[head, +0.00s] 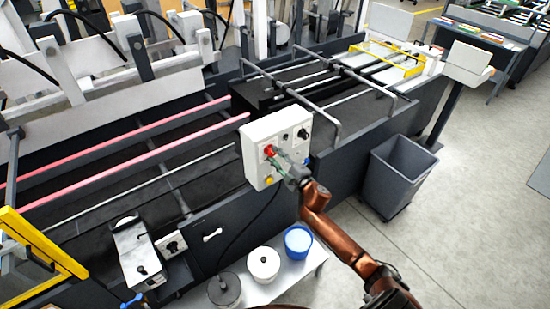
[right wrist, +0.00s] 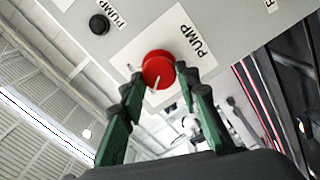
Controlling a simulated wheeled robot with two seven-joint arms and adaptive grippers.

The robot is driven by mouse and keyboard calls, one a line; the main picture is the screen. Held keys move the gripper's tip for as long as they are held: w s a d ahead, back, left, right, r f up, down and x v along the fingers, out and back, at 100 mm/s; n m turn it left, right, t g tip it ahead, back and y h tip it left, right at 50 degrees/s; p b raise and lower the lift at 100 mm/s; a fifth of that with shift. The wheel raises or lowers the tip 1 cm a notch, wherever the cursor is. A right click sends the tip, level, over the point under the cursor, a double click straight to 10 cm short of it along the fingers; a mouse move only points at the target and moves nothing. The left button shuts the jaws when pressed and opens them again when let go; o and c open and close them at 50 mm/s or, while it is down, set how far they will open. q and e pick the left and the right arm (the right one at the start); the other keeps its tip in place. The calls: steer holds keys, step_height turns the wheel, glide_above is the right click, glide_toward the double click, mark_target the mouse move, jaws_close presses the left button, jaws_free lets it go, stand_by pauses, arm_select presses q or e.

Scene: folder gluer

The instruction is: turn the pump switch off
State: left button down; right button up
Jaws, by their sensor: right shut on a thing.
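A red round switch (right wrist: 158,66) with a white pointer line sits on a white plate (right wrist: 190,22) that reads PUMP. It shows in the head view as a small red spot (head: 269,150) on the white control box (head: 258,133). My right gripper (head: 279,157) reaches the front of this box from the lower right. In the right wrist view its green and dark fingers (right wrist: 160,82) are closed on opposite sides of the red switch. The exact switch position is hard to read. My left gripper does not show.
A black knob (right wrist: 99,24) sits near another PUMP label, and a black knob (head: 303,133) and yellow button (head: 268,181) show on the box. Below are a white bucket (head: 263,264) and blue tub (head: 298,241).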

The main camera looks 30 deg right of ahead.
steer(key=shift+n, duration=0.3)
stand_by(0.4)
steer(key=o, duration=1.1)
steer(key=shift+s, duration=0.15)
steer(key=s, duration=1.1)
steer(key=shift+s+d, duration=0.35)
steer(key=shift+d, duration=0.1)
